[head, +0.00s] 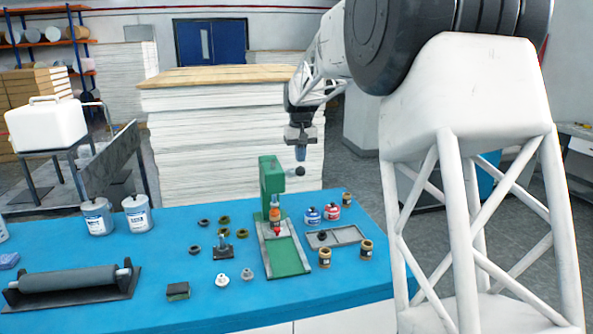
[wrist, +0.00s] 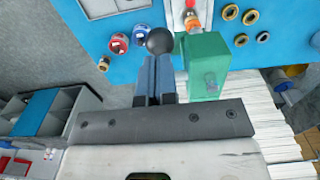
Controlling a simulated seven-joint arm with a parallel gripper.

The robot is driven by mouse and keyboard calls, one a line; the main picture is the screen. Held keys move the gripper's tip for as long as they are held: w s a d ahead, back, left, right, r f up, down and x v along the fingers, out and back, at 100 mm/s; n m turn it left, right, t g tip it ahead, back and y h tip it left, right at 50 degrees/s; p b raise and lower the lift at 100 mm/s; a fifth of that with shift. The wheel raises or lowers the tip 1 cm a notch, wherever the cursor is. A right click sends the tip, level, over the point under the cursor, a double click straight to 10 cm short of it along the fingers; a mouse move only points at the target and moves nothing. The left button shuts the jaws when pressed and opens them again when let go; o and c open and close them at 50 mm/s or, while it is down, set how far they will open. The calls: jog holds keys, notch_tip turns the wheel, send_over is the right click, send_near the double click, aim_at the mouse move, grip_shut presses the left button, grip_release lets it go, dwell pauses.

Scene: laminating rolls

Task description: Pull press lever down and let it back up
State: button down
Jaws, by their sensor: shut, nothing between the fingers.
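The green press (head: 271,184) stands on the blue table, with its base plate toward the front. Its lever ends in a dark ball knob (head: 300,171) sticking out to the right of the press head. In the wrist view the knob (wrist: 159,40) shows just beyond my fingertips, and the press (wrist: 205,62) is to their right. My gripper (head: 301,154) points down directly above the knob. Its blue fingers (wrist: 154,78) are together with nothing between them. Whether the fingertips touch the knob I cannot tell. The lever's rod is mostly hidden in the wrist view.
Red and blue jars (head: 313,215) and a grey tray (head: 335,237) stand right of the press. Several dark and brass rings (head: 223,220) lie to its left. A grey roller (head: 68,280) lies at front left. Stacked white sheets (head: 225,130) stand behind the table.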

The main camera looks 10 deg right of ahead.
aim_at(301, 167)
jog(key=shift+f, duration=1.3)
jog(key=shift+s+f, duration=0.25)
jog(key=shift+f, duration=0.45)
jog(key=shift+s+f, duration=0.15)
jog(key=shift+f, duration=0.5)
jog(key=shift+s+f, duration=0.2)
jog(key=shift+f, duration=1.5)
jog(key=shift+w+f, duration=0.15)
jog(key=shift+f, duration=1.15)
